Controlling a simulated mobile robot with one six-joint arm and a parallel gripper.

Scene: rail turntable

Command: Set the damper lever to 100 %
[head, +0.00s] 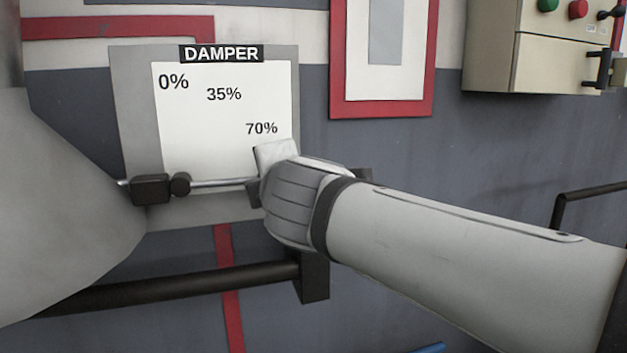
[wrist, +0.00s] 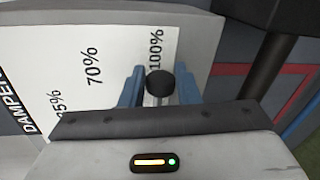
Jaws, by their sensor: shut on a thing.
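The damper panel (head: 140,130) is a grey plate on the wall with a white scale marked 0%, 35% and 70% in the head view. The damper lever (head: 220,183) is a thin metal rod that runs nearly level to the right from a dark pivot (head: 181,184). My gripper (wrist: 160,88) is shut on the lever's dark round knob (wrist: 160,81), which shows between the blue fingers in the wrist view. There the knob lies right beside the 100% mark (wrist: 157,49). In the head view my wrist hides the knob and that mark.
A dark handrail (head: 190,284) runs below the panel. A red-framed board (head: 335,70) hangs to its right. A beige control box (head: 545,60) with green and red buttons is at the upper right.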

